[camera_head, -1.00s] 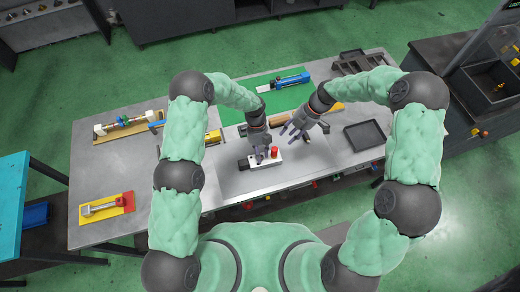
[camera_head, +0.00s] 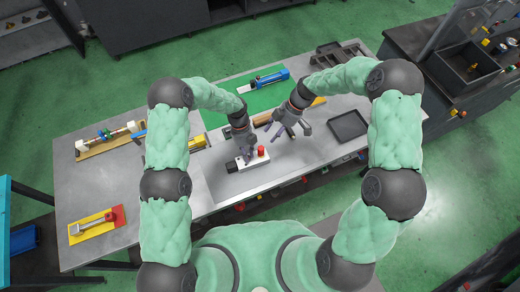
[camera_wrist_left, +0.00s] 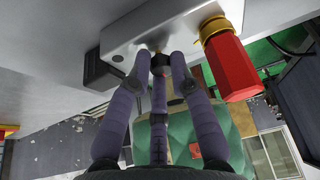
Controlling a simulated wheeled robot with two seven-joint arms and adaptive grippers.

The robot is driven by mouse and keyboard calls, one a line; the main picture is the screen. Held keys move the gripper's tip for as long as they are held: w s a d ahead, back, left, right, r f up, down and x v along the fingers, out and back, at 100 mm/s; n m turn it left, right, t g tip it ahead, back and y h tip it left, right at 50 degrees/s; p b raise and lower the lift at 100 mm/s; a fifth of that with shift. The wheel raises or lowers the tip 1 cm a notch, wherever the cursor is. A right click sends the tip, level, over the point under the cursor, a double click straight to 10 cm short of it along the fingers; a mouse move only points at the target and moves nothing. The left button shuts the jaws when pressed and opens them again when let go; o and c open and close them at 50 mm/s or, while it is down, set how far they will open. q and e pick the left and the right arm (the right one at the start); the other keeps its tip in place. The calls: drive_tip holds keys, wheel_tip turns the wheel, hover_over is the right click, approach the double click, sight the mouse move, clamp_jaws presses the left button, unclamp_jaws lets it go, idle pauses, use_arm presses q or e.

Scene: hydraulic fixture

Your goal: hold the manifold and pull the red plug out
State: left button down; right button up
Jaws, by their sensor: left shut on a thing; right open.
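The manifold (camera_head: 250,160) is a pale block lying near the table's front edge, with a black fitting at its left end. It fills the top of the left wrist view (camera_wrist_left: 180,18). The red plug (camera_head: 261,150) stands at its right end; in the left wrist view the plug (camera_wrist_left: 231,68) sits on a yellow collar against the block. My left gripper (camera_head: 247,157) is shut on the manifold, left of the plug; its fingers (camera_wrist_left: 155,65) partly cover the block's side. My right gripper (camera_head: 281,131) is open and empty, above and right of the plug, apart from it.
A dark empty tray (camera_head: 348,126) lies to the right. A blue tool (camera_head: 265,81) lies on a green mat behind the grippers. A yellow-red board (camera_head: 97,224) and a wooden fixture (camera_head: 108,140) are at the left.

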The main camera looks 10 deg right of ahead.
sight(263, 147)
drive_tip(key=shift+s+a+f+m, duration=0.25)
drive_tip(key=shift+a+f+m, duration=0.9)
drive_tip(key=shift+m, duration=4)
drive_tip(key=shift+s+a+f+m, duration=0.35)
drive_tip(key=shift+f+m, duration=1.55)
drive_tip(key=shift+m, duration=3.3)
drive_tip(key=shift+s+a+f+m, duration=0.2)
drive_tip(key=shift+a+f+m, duration=0.95)
drive_tip(key=shift+m, duration=4)
drive_tip(key=shift+d+f, duration=0.35)
drive_tip(key=shift+d, duration=0.05)
drive_tip(key=c, duration=0.9)
drive_tip(key=o, duration=1.3)
